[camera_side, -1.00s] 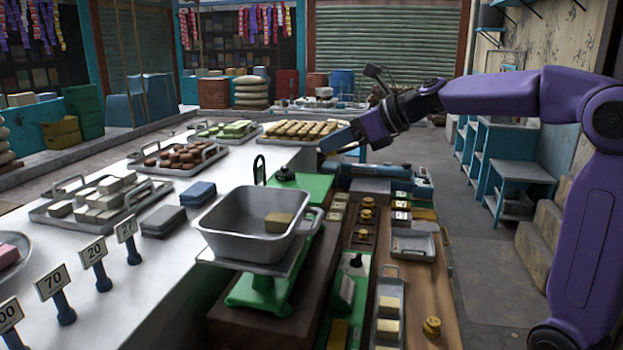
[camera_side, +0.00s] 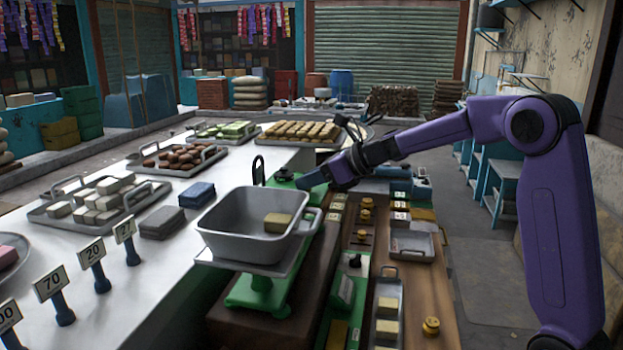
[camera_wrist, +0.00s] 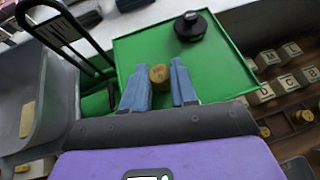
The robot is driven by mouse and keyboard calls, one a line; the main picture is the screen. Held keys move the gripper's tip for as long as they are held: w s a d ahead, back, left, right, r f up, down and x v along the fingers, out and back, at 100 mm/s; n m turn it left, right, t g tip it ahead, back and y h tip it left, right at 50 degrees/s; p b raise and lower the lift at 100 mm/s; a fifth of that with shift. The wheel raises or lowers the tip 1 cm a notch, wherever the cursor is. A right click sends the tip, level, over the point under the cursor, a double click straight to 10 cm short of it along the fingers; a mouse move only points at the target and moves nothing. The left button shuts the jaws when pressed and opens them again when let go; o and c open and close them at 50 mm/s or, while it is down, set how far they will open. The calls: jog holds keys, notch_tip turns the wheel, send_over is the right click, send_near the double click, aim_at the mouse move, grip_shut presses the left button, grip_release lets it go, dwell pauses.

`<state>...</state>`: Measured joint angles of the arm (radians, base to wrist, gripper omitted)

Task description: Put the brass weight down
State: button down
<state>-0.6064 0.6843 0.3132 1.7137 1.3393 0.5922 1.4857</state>
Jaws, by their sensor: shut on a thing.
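The brass weight (camera_wrist: 159,77) shows between the two blue fingers of my gripper (camera_wrist: 159,92) in the wrist view. The gripper is shut on it, over the green plate (camera_wrist: 137,52). I cannot tell whether the weight touches the plate. A round black piece with a knob (camera_wrist: 190,25) sits on the far part of the plate. In the side view my gripper (camera_side: 312,179) is at the back end of the green scale, beside the wire handle, and the held weight cannot be made out.
A grey metal pan (camera_side: 248,242) holding a yellowish block (camera_side: 278,222) stands on the scale's front end. Its edge is at the left in the wrist view. Lettered blocks (camera_wrist: 280,52) and small brass weights (camera_side: 366,203) stand to the right. A black wire handle (camera_wrist: 68,32) rises left of the plate.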

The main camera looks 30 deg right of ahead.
jog(key=c, duration=0.9)
grip_release()
jog(key=shift+f, duration=0.1)
jog(key=shift+s+d+r, duration=0.1)
jog(key=shift+r, duration=0.15)
jog(key=v, duration=1.1)
jog(key=shift+s+d+r, duration=0.1)
jog(key=shift+s+d, duration=0.05)
jog(key=shift+s, duration=0.15)
